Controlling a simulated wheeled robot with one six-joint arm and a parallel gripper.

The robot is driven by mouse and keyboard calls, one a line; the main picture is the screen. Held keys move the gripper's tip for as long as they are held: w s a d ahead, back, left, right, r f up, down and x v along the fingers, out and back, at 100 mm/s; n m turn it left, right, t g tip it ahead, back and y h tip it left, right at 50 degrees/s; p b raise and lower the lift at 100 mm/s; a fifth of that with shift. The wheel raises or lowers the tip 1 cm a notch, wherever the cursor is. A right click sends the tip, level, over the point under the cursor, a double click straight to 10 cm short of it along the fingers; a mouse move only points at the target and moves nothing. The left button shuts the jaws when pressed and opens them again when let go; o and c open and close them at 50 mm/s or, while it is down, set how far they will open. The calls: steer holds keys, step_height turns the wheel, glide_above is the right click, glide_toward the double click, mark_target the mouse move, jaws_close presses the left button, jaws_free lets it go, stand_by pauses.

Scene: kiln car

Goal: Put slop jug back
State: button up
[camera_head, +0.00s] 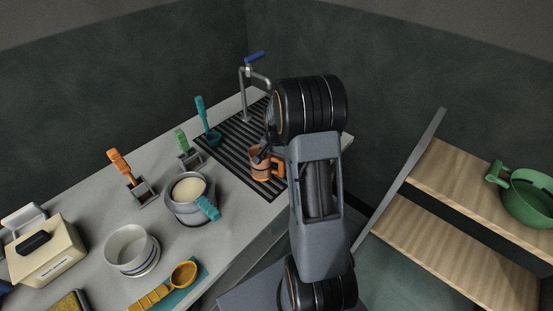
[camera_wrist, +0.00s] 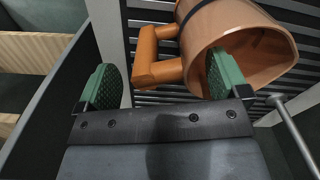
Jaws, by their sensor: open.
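A terracotta-orange jug (camera_head: 259,163), which I take as the slop jug, is on the dark slatted drain grate (camera_head: 228,146) under the tap. Its brighter orange handle (camera_head: 278,167) points right, toward my arm. In the wrist view the jug (camera_wrist: 245,40) shows its open mouth, and its handle (camera_wrist: 157,58) lies between my two green finger pads. My gripper (camera_wrist: 165,78) is open; the right pad overlaps the jug's mouth, the left pad is clear of the handle. In the head view my arm hides most of the gripper.
The tap (camera_head: 256,84) stands behind the grate. Wooden shelves (camera_head: 450,240) with a green pot (camera_head: 527,200) are at right.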

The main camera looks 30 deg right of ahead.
steer(key=shift+r+p, duration=1.65)
steer(key=shift+r, duration=0.95)
step_height(320, 180, up, 14)
steer(key=b, duration=0.1)
steer(key=shift+b, duration=0.3)
steer(key=shift+f, duration=0.1)
steer(key=s+a+r+n+t, duration=0.1)
steer(key=s+a+n+t, duration=0.3)
steer(key=s+a+n, duration=0.7)
steer(key=s+a, duration=0.5)
steer(key=shift+s+r, duration=0.15)
steer(key=shift+s, duration=0.2)
